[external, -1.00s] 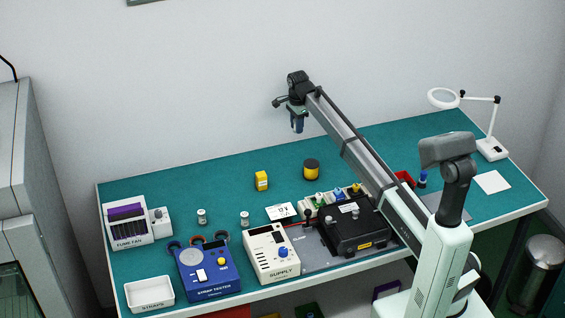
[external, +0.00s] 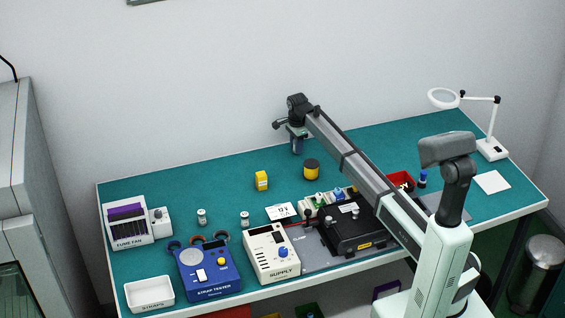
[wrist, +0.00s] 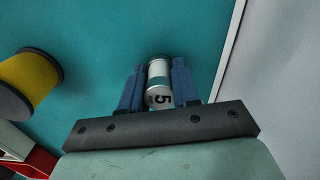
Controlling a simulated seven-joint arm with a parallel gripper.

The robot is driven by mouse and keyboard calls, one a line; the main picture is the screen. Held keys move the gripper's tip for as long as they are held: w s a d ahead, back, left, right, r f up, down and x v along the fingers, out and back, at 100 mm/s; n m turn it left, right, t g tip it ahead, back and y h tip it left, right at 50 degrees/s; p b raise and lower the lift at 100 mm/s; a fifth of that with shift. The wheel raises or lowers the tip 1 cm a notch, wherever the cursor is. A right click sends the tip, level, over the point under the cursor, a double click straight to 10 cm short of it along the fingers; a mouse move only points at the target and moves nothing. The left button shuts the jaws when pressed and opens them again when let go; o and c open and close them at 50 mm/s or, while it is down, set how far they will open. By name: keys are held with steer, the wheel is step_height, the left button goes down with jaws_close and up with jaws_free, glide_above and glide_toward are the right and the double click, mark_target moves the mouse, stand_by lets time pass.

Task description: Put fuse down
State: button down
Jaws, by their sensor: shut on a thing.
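The fuse (wrist: 158,88) is a small white and silver cylinder with a dark "5" on it, seen in the wrist view. My gripper (wrist: 158,80) is shut on it, with one blue finger on each side. In the external view my gripper (external: 297,146) points down near the back edge of the teal bench (external: 220,180). The fuse is too small to make out there. I cannot tell whether the fuse touches the bench top.
Two small cylinders (external: 202,216) (external: 245,219) stand near the supply (external: 271,254). The back left of the bench is clear.

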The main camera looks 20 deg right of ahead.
steer(key=shift+f, duration=0.1)
steer(key=c, duration=0.8)
jaws_free()
step_height(320, 180, up, 12)
steer(key=shift+r, duration=0.15)
